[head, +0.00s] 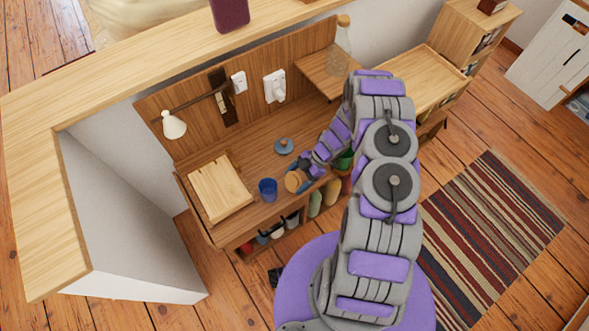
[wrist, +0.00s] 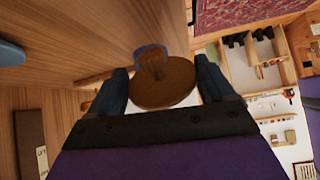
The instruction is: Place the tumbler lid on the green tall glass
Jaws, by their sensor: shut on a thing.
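The wooden tumbler lid (head: 294,182) is a round tan disc held at the end of my arm, above the desk. My gripper (head: 301,177) is shut on it. In the wrist view the brown lid (wrist: 165,88) sits between the two dark blue fingers of my gripper (wrist: 162,78). A green glass (head: 345,160) stands on the desk to the right of my gripper, partly hidden by my arm. A blue glass (head: 267,189) stands just left of the lid. It seems to show behind the lid in the wrist view (wrist: 151,49).
A blue round object with a knob (head: 284,147) lies farther back on the desk. A wooden board (head: 220,188) is at the left, under a wall lamp (head: 173,125). A clear bottle (head: 342,45) stands on the raised shelf. Several items fill the shelf below the desk.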

